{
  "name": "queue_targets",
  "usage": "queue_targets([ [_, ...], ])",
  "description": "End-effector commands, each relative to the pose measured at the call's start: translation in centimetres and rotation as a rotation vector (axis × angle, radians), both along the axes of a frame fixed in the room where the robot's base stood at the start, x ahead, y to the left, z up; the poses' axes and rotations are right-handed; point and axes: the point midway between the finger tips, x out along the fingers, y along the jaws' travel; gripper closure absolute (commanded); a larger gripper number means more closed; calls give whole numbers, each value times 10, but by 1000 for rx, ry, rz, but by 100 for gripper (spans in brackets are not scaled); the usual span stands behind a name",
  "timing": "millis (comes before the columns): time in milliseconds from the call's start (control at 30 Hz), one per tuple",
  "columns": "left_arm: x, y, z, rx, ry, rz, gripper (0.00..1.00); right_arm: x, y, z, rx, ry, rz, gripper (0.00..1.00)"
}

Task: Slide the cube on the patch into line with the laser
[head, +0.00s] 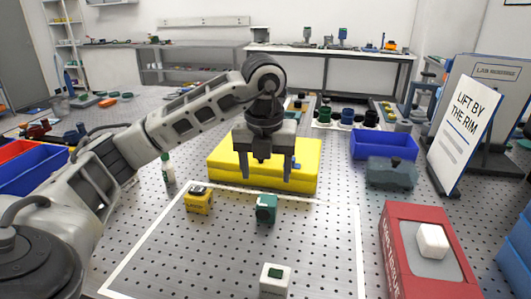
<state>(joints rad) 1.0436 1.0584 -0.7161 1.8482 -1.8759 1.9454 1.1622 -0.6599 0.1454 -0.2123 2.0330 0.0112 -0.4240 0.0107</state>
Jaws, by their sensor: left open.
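A white-outlined area (134,262) is marked on the perforated table. Inside it stand a yellow block (198,203) with a dark top, a teal cube (266,208) with a dark round face, and a white cube (274,279) with a green square on top. A white block (433,241) sits on the grey top of a red box at the right. I cannot tell which block is the task's cube or which item is the laser. My left gripper (266,172) is open and empty, fingers down, above and behind the teal cube. My right gripper is out of view.
A yellow case (222,168) lies behind my left gripper. The red box (397,268) is at the right. A blue bin (384,145), a grey-green case (391,172) and a "LIFT BY THE RIM" sign (463,135) stand at the back right. The outlined area has free room between its blocks.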

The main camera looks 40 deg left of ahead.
Motion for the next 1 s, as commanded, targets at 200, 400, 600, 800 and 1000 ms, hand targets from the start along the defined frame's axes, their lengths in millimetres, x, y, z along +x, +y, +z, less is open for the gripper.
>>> queue_targets([
  [200,-4,-3,38,1,-3,0,35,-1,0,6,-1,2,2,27],
  [400,-6,-4,46,-1,1,1,35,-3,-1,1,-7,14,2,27],
  [600,-6,-4,46,-1,2,1,35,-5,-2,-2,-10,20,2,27],
  [800,-6,-4,45,-1,1,1,35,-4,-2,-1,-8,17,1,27],
  [1000,-6,-4,45,-1,1,1,35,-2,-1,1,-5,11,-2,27],
])
